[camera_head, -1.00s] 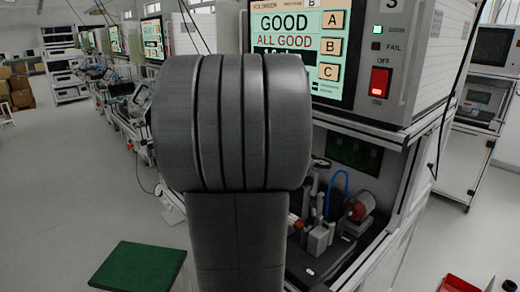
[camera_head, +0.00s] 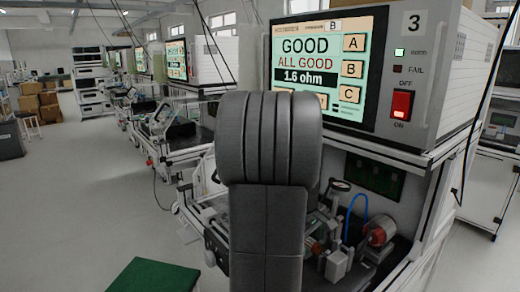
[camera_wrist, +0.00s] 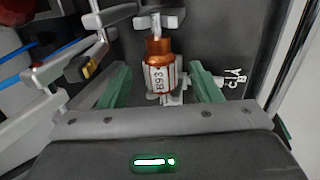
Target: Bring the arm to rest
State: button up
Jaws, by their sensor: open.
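My gripper (camera_wrist: 162,88) shows in the wrist view with its two green fingers apart. The gripper itself is hidden there.
The tester screen (camera_head: 325,62) reads "GOOD", "ALL GOOD" and "1.6 ohm". Its red switch (camera_head: 401,105) is beside it, and the green lamp (camera_head: 400,52) is lit. The floor (camera_head: 80,200) to the left is open.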

jog(key=v, duration=1.3)
jog(key=x, duration=1.3)
jog(key=shift+w+r, duration=0.1)
jog(key=shift+r, duration=0.2)
jog(key=shift+r+p, duration=0.7)
jog(key=shift+p, duration=0.1)
jog(key=shift+r, duration=0.3)
notch_tip(320, 180, up, 5)
jog(key=p, duration=0.4)
jog(key=shift+r, duration=0.1)
